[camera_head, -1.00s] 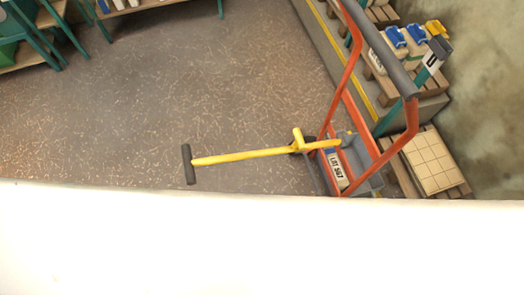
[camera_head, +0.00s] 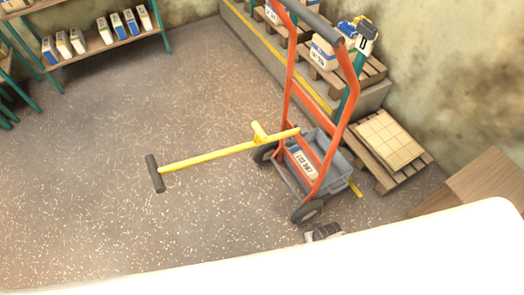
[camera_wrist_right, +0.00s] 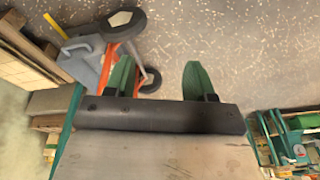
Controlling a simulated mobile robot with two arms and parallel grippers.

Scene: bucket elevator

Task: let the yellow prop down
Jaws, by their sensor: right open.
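The yellow prop (camera_head: 208,154) is a long bar with a short yellow tab near its cart end and a dark grey crossbar (camera_head: 154,173) at its far end. It sticks out to the left from the orange hand truck (camera_head: 335,130); I cannot tell whether its crossbar touches the floor. The truck's frame stands tall and carries a grey bin (camera_head: 338,172) low down. In the right wrist view my right gripper (camera_wrist_right: 158,75) has its green fingers apart with nothing between them. The truck's orange frame and wheel (camera_wrist_right: 125,20) show beyond it. My left gripper is not in view.
A pallet with tan blocks (camera_head: 385,138) stands right of the truck, near a wooden box (camera_head: 480,185). A raised ledge (camera_head: 270,60) with loaded pallets runs behind. Shelves (camera_head: 105,42) stand at the back left. The floor left of the truck is clear.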

